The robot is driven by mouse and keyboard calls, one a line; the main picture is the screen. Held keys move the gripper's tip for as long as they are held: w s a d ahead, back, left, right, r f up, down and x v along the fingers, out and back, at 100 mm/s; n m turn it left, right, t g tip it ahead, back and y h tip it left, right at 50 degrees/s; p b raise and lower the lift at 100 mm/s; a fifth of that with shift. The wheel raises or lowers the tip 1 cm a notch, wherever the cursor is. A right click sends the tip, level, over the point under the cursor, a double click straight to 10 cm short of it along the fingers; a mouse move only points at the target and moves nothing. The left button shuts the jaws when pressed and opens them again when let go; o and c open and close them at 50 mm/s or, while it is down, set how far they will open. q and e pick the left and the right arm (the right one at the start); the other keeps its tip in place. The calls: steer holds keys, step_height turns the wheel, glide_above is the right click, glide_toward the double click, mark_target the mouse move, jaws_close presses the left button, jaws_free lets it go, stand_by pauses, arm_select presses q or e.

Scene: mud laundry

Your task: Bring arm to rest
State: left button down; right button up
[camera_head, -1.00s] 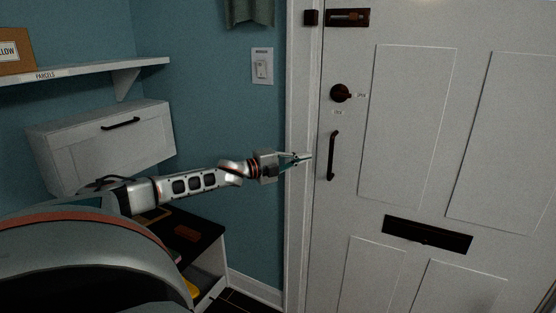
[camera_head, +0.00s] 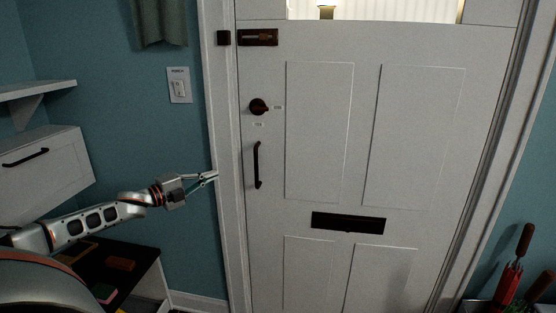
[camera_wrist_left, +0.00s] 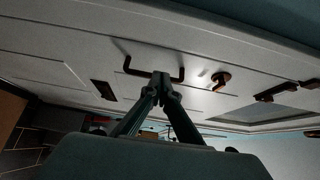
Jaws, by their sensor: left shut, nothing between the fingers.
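My left arm comes in from the left in the head view. Its gripper (camera_head: 207,179) is in front of the door frame, left of the dark door handle (camera_head: 257,165). The gripper is shut and empty. In the left wrist view the closed fingers (camera_wrist_left: 160,80) point toward the white door (camera_wrist_left: 70,40), and their tips overlap the handle (camera_wrist_left: 150,72) in the picture. I cannot tell from this view how far apart they are. The white door (camera_head: 320,140) looks shut. My right gripper is not in view.
A dark knob (camera_head: 258,107), a bolt (camera_head: 258,38) and a letter slot (camera_head: 348,222) are on the door. A dark-topped bench (camera_head: 140,258) stands below the arm. A red umbrella (camera_head: 508,285) stands at the lower right.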

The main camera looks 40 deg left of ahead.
arm_select(q)
steer(key=shift+f, duration=0.1)
steer(key=s+d+f+n+g+p, duration=0.15)
steer(key=s+d+f+n, duration=0.4)
steer(key=d+f, duration=0.7)
steer(key=s+d+f+n+g+p, duration=0.1)
steer(key=s+d+f+n+g, duration=0.1)
steer(key=s+d+f, duration=1)
steer(key=s+d+f+n+g, duration=0.1)
steer(key=s+d+f+n, duration=0.1)
steer(key=d, duration=0.6)
steer(key=s+d+f+n+g+p, duration=0.1)
steer(key=s+d+f+n, duration=0.2)
steer(key=s+d, duration=0.2)
steer(key=s+d+f+n+g+p, duration=0.1)
steer(key=s+d+f+n, duration=0.1)
steer(key=d, duration=0.8)
steer(key=shift+s+d+f+n+g+y, duration=0.35)
steer(key=shift+s+n, duration=0.3)
steer(key=shift+s, duration=0.6)
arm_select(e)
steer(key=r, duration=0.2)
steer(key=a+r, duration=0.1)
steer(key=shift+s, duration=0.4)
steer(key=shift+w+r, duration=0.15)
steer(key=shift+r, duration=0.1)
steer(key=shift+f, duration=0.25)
